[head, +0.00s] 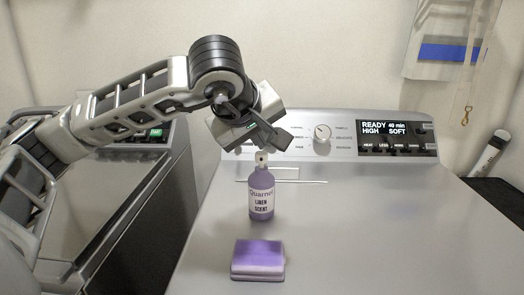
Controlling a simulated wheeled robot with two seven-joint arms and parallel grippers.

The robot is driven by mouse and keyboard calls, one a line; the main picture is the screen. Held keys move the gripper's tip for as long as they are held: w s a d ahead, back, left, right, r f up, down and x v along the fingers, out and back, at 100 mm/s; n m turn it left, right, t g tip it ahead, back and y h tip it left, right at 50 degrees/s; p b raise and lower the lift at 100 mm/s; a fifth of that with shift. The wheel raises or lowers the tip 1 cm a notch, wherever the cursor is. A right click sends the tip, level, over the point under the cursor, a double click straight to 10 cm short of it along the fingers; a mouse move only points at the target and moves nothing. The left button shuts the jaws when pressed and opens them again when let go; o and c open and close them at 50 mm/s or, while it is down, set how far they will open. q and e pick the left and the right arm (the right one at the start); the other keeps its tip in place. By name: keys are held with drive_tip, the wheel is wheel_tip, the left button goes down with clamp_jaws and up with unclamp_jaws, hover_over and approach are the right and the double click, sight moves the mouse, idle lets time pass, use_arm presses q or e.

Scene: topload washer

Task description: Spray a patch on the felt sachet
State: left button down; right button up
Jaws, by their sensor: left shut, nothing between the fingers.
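A purple spray bottle (262,200) labelled "Quarnet Linen Scent" stands upright on the washer's grey top. Its pale spray head (261,158) has a small dark spot facing me. The felt sachet (258,257), a small purple cushion with a more vivid purple top and paler edges, lies in front of the bottle, with a gap between them. My left gripper (270,138) is shut and empty, just above the spray head. Whether it touches the spray head I cannot tell. My right gripper is not in view.
The washer's control panel (340,140) with a knob and lit display stands behind. A thin pale rod (300,182) lies behind the bottle. Another dark-topped machine (110,190) stands at left, across a gap. The washer top (400,230) is clear at right.

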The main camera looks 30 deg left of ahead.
sight(260, 156)
use_arm(q)
drive_tip(key=shift+r, duration=0.1)
wheel_tip(260, 156, up, 6)
drive_tip(key=p, duration=0.4)
idle(0.7)
